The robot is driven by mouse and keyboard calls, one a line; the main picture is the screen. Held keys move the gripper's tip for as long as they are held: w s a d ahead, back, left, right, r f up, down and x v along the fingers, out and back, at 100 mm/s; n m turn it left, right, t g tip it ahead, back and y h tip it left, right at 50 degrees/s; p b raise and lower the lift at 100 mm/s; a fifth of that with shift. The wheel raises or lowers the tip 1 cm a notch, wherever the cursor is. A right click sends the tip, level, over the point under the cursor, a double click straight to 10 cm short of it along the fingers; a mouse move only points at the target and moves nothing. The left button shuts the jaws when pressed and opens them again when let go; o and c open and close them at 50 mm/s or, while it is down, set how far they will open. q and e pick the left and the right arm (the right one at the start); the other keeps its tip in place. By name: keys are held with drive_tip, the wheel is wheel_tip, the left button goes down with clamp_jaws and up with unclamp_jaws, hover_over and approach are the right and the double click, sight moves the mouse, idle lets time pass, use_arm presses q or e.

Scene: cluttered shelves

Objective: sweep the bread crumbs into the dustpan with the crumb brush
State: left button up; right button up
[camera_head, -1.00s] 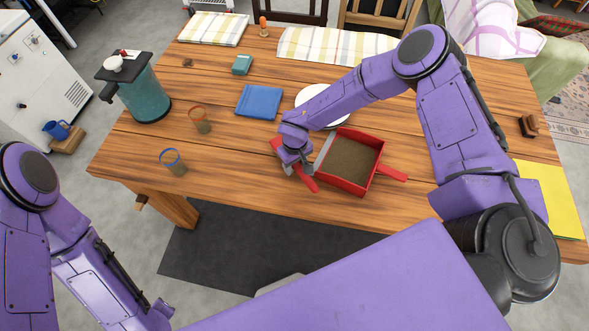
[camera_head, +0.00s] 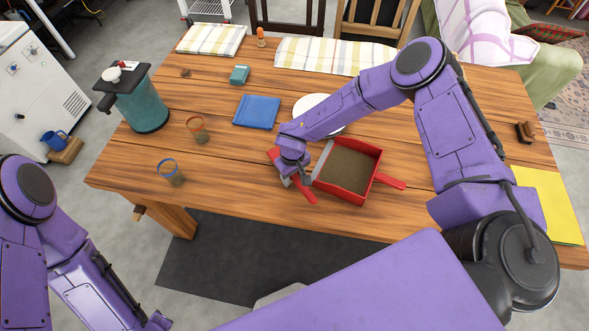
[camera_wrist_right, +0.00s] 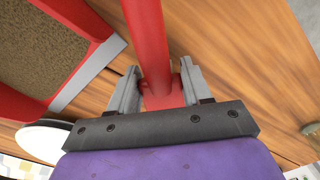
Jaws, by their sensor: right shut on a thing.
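The red dustpan (camera_head: 375,167) sits on the wooden table, with a grey lip on its left side and a red handle on its right. A speckled brown layer (camera_head: 346,169) covers its inside; I cannot tell whether this is crumbs. My right gripper (camera_head: 293,178) is just left of the dustpan. It is shut on a red handle, which I take to be the crumb brush (camera_head: 306,193). The handle passes between the fingers in the right wrist view (camera_wrist_right: 152,45). The brush's bristles are hidden, and I make out no separate crumbs. My left gripper is out of the picture.
A white plate (camera_head: 309,102) lies behind my right forearm. A yellow sheet (camera_head: 548,205) lies at right. The table's front edge is close.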

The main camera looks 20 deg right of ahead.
drive_tip(key=shift+s+a, duration=0.5)
drive_tip(key=shift+s, duration=0.35)
drive_tip(key=shift+s+a+p, duration=0.3)
drive_tip(key=shift+s+a, duration=0.25)
drive_tip(key=shift+s, duration=0.3)
drive_tip(key=shift+s+a+p, duration=0.3)
drive_tip(key=shift+s+a, duration=0.25)
drive_tip(key=shift+s, duration=0.25)
drive_tip(key=shift+s+a+f, duration=0.1)
drive_tip(key=shift+s+a, duration=0.35)
drive_tip(key=shift+s, duration=0.25)
drive_tip(key=shift+s+a, duration=0.4)
drive_tip(key=shift+s, duration=0.25)
wheel_tip(320, 180, up, 3)
drive_tip(key=p, duration=0.3)
drive_tip(key=shift+w, duration=0.15)
wheel_tip(320, 180, up, 2)
drive_tip(key=shift+r, duration=1.05)
